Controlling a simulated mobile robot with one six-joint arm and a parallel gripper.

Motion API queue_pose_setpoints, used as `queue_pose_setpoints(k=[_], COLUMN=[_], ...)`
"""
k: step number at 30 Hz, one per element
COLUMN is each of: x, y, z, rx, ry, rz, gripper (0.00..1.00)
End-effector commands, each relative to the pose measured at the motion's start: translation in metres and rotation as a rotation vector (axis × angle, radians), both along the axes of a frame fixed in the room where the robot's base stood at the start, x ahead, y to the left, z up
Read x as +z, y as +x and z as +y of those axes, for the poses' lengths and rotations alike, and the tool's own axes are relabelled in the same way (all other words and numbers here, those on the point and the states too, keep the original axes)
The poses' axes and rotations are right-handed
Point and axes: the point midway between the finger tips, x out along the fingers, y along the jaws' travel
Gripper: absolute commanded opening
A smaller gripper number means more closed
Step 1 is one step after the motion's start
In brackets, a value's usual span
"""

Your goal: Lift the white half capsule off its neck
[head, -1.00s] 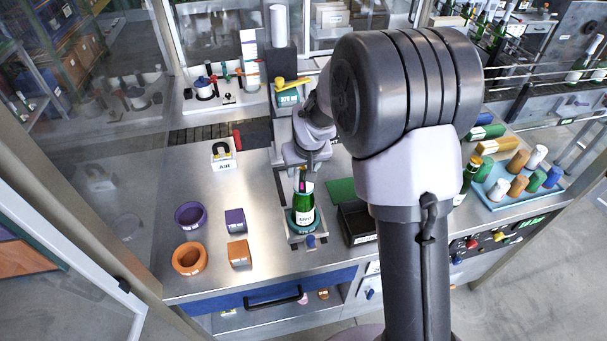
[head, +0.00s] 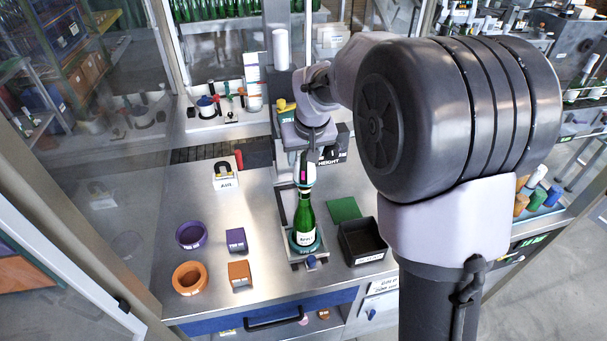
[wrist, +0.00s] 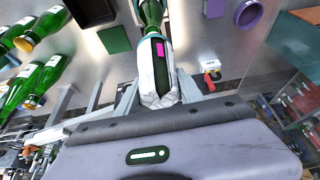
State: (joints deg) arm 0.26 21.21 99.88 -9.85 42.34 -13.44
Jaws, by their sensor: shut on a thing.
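The green bottle (head: 303,238) stands upright in a teal ring holder on the steel table. The white half capsule (head: 306,172), with a dark strip and a pink patch, is at the top of its neck. My gripper (head: 304,158) is shut on the capsule above the bottle. In the wrist view the capsule (wrist: 147,78) sits between the fingers of my gripper (wrist: 158,92). The green neck (wrist: 151,14) lines up with the capsule's open end. I cannot tell whether the neck tip is still inside it.
A black bin (head: 362,243) and green mat (head: 343,209) are right of the bottle. Purple (head: 191,236) and orange (head: 190,279) rings and blocks stand left. A white box (head: 226,178) is behind them.

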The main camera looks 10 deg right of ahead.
Motion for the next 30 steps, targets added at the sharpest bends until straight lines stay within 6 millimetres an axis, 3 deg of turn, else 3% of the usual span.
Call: queue_pose_setpoints(k=[3, 9, 23, 30], x=[0.032, 0.060, 0.027, 0.027], y=[0.001, 0.000, 0.000, 0.000], z=[0.000, 0.000, 0.000, 0.000], rx=[0.000, 0.000, 0.000, 0.000], ry=[-0.001, 0.000, 0.000, 0.000], rz=[-0.004, -0.001, 0.000, 0.000], gripper=[0.31, 0.31, 0.31, 0.31])
